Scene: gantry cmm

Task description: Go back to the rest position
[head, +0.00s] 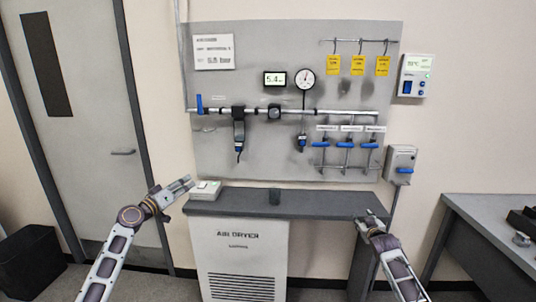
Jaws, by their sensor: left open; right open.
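My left gripper (184,184) is open and empty, at the left end of the dark counter, beside a small white box with a green mark (205,189). I cannot tell whether it touches the box. My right gripper (371,217) is open and empty, near the right end of the counter (320,203). Both arms come up from the bottom of the head view.
A grey wall panel (225,85) carries a pipe, gauge (304,79), blue-handled valves (346,145) and yellow tags. An air dryer (241,262) stands below the counter. A door (85,110) and black bin (30,262) are left; a table (490,215) is right.

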